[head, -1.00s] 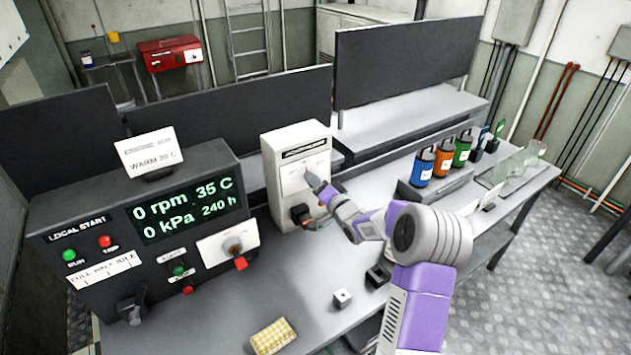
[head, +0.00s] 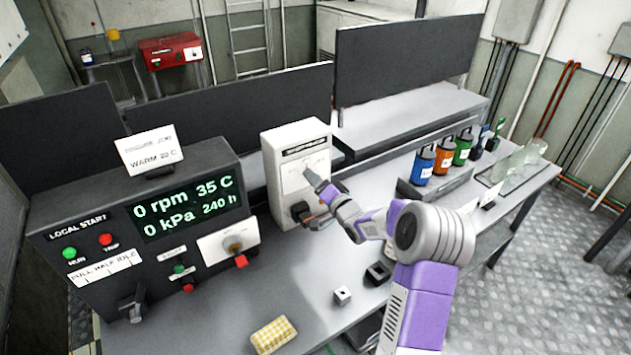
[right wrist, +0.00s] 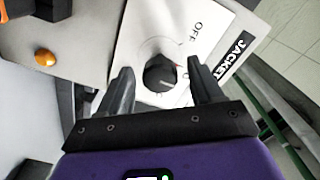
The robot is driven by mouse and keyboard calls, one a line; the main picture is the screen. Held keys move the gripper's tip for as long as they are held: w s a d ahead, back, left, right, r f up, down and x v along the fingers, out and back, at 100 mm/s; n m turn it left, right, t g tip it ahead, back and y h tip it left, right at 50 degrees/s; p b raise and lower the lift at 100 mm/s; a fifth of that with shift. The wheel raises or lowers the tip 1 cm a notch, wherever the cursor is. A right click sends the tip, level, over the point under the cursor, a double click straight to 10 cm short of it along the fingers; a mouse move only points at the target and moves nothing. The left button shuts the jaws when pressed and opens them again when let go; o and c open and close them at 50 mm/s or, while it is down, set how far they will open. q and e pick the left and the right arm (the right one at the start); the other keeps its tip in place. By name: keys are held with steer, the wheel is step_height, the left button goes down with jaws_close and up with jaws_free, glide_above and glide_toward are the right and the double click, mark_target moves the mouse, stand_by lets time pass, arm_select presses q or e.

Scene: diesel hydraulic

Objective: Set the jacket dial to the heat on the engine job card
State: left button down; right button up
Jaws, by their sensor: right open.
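The jacket dial (right wrist: 160,73) is a round black knob on a white plate marked OFF and JACKET in the right wrist view. A small red mark shows at its edge. In the head view its white box (head: 283,150) stands on the bench, and my right gripper hides the dial. My right gripper (right wrist: 159,70) is open, with one finger on each side of the dial. I cannot tell whether they touch it. The job card (head: 149,151) stands on the black console and reads WARM with a temperature, perhaps 20 C. My left gripper is not in view.
The console display (head: 187,210) reads 0 rpm, 35 C, 0 kPa, 240 h. A yellow checked cloth (head: 273,335) and a small white block (head: 342,295) lie on the bench front. Coloured canisters (head: 424,165) stand at the right. An orange knob (right wrist: 45,57) shows beside the jacket plate.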

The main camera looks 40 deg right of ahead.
steer(key=s, duration=0.7)
steer(key=shift+a, duration=0.35)
